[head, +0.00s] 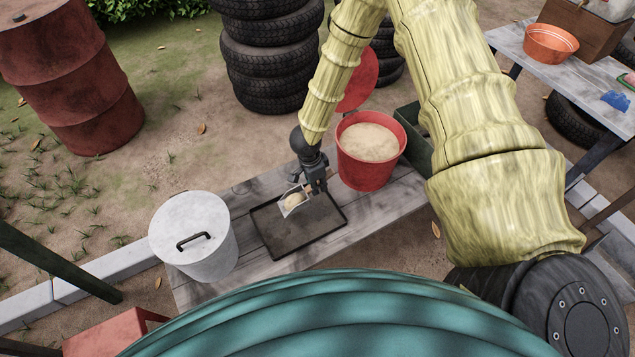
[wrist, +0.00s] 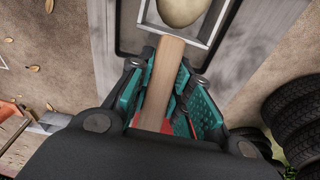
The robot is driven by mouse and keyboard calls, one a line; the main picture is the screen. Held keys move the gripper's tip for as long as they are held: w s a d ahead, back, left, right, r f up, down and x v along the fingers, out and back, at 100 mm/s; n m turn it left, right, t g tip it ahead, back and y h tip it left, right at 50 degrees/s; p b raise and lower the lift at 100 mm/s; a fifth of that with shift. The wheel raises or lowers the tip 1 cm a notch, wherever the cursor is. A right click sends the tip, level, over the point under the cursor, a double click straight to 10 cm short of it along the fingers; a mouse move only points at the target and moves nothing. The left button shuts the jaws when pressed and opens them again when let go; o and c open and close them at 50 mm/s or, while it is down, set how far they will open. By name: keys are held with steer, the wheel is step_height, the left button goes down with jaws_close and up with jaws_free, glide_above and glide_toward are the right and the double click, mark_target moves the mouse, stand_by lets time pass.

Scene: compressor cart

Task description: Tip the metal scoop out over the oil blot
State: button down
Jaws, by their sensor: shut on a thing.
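My gripper (head: 316,186) is shut on the wooden handle (wrist: 164,80) of the metal scoop (head: 293,201). The scoop's pan, seen at the top of the wrist view (wrist: 203,37), holds a heap of pale, sand-like stuff. The scoop looks about level, above the far part of a dark, black-rimmed tray (head: 300,240) on the grey plank bench. The tray floor is dark and mottled; I cannot make out a clear edge of the oil blot on it. The gripper and scoop hide the tray's far edge in part.
A red bucket (head: 366,173) of pale granules stands open just right of my gripper, its red lid (head: 359,82) raised behind. A white lidded bin (head: 193,240) stands left of the tray. A green box (head: 412,135) is behind the bucket. Stacked tyres (head: 270,60) stand farther back.

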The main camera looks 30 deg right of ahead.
mark_target(305, 190)
steer(key=shift+r+p, duration=0.1)
steer(key=shift+p, duration=0.3)
steer(key=shift+f+b, duration=0.9)
steer(key=shift+f, duration=1.2)
steer(key=shift+w+a+r+h+p, duration=0.1)
steer(key=shift+a+r+h+p, duration=0.4)
steer(key=shift+a+r+h, duration=0.6)
steer(key=shift+a+r+h+p, duration=0.5)
steer(key=shift+a+r+h, duration=0.3)
steer(key=shift+a+h, duration=0.5)
steer(key=shift+w+a+r+g+h+b, duration=0.1)
steer(key=shift+a+r+h, duration=0.3)
steer(key=shift+a+h, duration=0.35)
steer(key=shift+a+r+g+h+b, duration=0.15)
steer(key=shift+a+r+h, duration=0.2)
steer(key=shift+a+h, duration=0.35)
steer(key=shift+w+a+r+g+h+b, duration=0.1)
steer(key=shift+a+r+h, duration=0.3)
steer(key=shift+a+h, duration=0.35)
steer(key=shift+a+r+h, duration=0.3)
steer(key=shift+a+r, duration=0.05)
steer(key=shift+a, duration=0.15)
